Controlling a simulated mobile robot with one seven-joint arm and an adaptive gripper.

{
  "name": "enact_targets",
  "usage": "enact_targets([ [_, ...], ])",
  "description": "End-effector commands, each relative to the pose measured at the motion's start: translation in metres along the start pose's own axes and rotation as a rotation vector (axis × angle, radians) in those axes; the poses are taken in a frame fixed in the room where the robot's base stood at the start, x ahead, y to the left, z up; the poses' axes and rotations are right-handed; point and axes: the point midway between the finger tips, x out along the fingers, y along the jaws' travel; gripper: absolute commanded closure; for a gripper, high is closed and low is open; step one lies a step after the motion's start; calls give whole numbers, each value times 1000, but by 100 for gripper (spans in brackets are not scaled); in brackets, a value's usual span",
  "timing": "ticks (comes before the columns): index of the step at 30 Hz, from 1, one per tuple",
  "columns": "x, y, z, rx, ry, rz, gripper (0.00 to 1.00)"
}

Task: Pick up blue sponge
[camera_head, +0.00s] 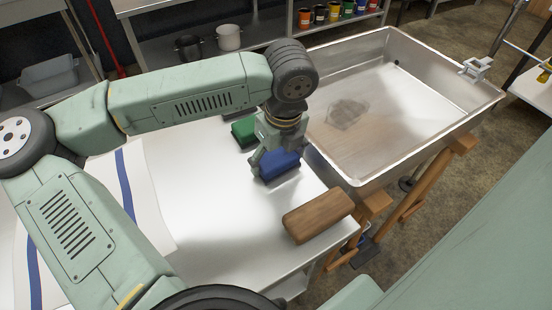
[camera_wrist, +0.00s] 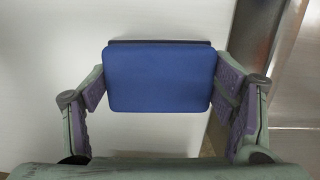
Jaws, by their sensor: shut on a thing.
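The blue sponge (camera_head: 281,166) is at my gripper, above or on the white table near its right edge; I cannot tell whether it still touches the surface. My gripper (camera_head: 268,160) comes down over it from above. In the wrist view the sponge (camera_wrist: 160,78) is a blue rounded block between the two fingers of my gripper (camera_wrist: 162,92). The fingers stand at its left and right sides and are shut on it. A dark strip shows along the sponge's far edge.
A green block (camera_head: 243,132) lies just behind the sponge. A brown wooden block (camera_head: 318,214) lies at the table's front right. A metal basin (camera_head: 440,115) stands to the right. The white table (camera_head: 210,215) is clear left of the sponge, up to a blue-striped cloth (camera_head: 127,190).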

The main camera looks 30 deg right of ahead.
Motion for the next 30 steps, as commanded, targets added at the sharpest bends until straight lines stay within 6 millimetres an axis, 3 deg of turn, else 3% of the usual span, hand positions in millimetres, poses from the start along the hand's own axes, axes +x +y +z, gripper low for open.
enact_targets([
  [6,0,0,0,0,0,1,47],
  [17,-2,0,0,0,0,1,47],
  [20,-12,0,3,-1,-4,0,47],
  [30,-77,0,12,-2,-4,0,47],
])
